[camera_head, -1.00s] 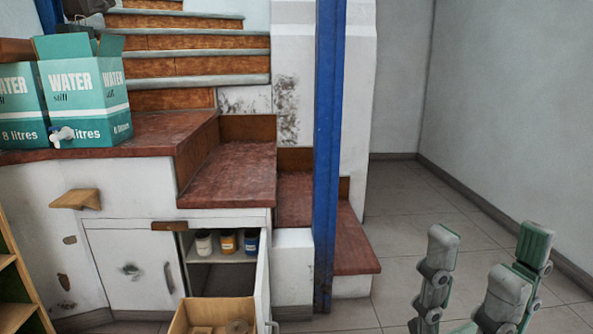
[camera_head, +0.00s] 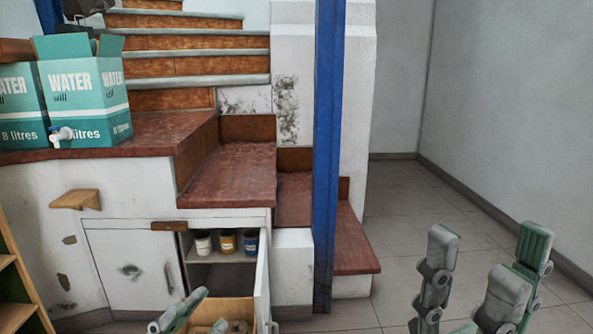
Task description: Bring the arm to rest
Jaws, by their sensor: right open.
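My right gripper (camera_head: 478,262) stands at the lower right of the head view. Its grey-green jointed fingers point up and are spread apart, open and empty, in front of the tiled floor. My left gripper (camera_head: 200,316) shows only at the bottom edge, left of centre. Its fingertips are in front of the open wooden drawer or box (camera_head: 245,308) below the cupboard. The rest of that gripper is cut off, so I cannot tell whether it is open or shut.
An open cupboard (camera_head: 218,273) under the stairs holds several small jars (camera_head: 228,242); its white door (camera_head: 262,285) stands out. Teal water boxes (camera_head: 85,100) sit on the red-brown ledge (camera_head: 150,135). A blue post (camera_head: 327,150) rises mid-view. Tiled floor (camera_head: 410,200) is clear behind my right gripper.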

